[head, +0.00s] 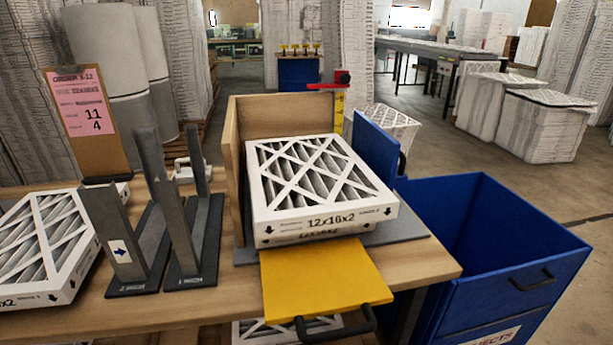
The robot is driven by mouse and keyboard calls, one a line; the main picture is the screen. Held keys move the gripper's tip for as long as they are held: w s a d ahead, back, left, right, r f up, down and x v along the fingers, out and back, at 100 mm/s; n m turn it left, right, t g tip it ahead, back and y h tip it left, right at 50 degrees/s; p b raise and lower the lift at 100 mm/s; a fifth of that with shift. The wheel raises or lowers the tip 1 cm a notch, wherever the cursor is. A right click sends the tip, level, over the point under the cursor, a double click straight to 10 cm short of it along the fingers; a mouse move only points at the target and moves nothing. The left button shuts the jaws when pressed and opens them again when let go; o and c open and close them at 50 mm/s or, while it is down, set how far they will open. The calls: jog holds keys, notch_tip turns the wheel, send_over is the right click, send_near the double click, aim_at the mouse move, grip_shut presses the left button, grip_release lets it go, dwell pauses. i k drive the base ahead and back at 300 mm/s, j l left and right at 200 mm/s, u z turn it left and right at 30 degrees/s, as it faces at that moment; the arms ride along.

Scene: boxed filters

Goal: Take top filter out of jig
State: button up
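The jig stands on the workbench with a tall wooden back and left wall (228,145), a blue right panel (375,150) and a grey base (405,232). The top filter (318,180), white-framed with a diamond lattice over grey pleats and marked 12x16x2, lies flat in the jig. It rests on another filter (312,238), of which only a strip of the front edge shows. A yellow plate (325,278) with a black handle juts out at the jig's front. My gripper is not in view.
Grey upright brackets (185,235) stand left of the jig, with another filter (45,245) at the far left. A clipboard with a pink sheet (82,105) stands behind. A blue bin (490,260) sits at the right. A red-topped device (335,82) stands behind the jig.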

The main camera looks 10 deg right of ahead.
aim_at(299, 185)
jog(key=i+j+u, duration=0.1)
jog(key=i+u, duration=0.15)
jog(key=i, duration=0.25)
jog(key=i+u, duration=0.3)
jog(key=i, duration=0.25)
